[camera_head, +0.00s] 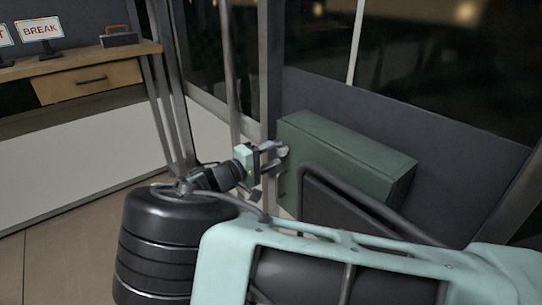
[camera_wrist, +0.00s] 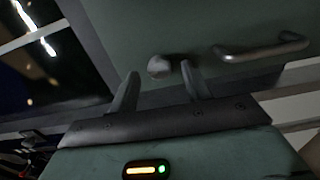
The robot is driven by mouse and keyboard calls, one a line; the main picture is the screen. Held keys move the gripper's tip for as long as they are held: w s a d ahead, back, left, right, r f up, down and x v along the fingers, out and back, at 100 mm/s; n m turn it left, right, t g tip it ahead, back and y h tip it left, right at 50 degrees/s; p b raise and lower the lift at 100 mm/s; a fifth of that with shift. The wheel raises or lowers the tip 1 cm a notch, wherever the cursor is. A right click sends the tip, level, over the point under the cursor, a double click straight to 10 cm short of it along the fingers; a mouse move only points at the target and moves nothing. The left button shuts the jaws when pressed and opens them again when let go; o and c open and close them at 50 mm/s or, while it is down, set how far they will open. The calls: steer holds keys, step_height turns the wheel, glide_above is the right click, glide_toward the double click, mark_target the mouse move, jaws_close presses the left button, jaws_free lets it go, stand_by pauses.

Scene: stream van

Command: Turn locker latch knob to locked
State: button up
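The green locker (camera_head: 345,152) stands against the dark wall in the head view, and its front fills much of the wrist view (camera_wrist: 205,35). The latch knob (camera_wrist: 159,66) is a small rounded metal piece on that front, just ahead of my gripper (camera_wrist: 158,80); in the head view a pale knob (camera_head: 283,151) shows at the fingertips. My gripper (camera_head: 273,157) is open, with its two fingers apart. In the wrist view the knob lies near the gap between the fingertips, closer to the right one. I cannot tell whether the fingers touch it.
A bar handle (camera_wrist: 262,48) sits on the locker front to the right of the knob in the wrist view. A vertical pole (camera_head: 229,70) and window frame stand near my gripper. A wooden desk (camera_head: 90,66) with a BREAK sign (camera_head: 40,29) is at the far left. Open floor (camera_head: 70,245) lies at left.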

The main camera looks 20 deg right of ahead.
steer(key=shift+a, duration=0.1)
steer(key=v, duration=1.7)
steer(key=s+d+f+g+y, duration=0.3)
steer(key=s+d+g+y, duration=0.4)
steer(key=d, duration=0.3)
steer(key=s+r+n+y, duration=0.1)
steer(key=s+r+y, duration=0.2)
steer(key=s, duration=0.4)
steer(key=s+d+r+n+y, duration=0.1)
steer(key=s+r+y, duration=0.3)
steer(key=s, duration=0.4)
steer(key=s+r+n+y, duration=0.1)
steer(key=s+r+y, duration=0.2)
steer(key=s, duration=0.4)
step_height(320, 180, up, 18)
steer(key=p, duration=1.7)
steer(key=shift+s+d+p, duration=0.35)
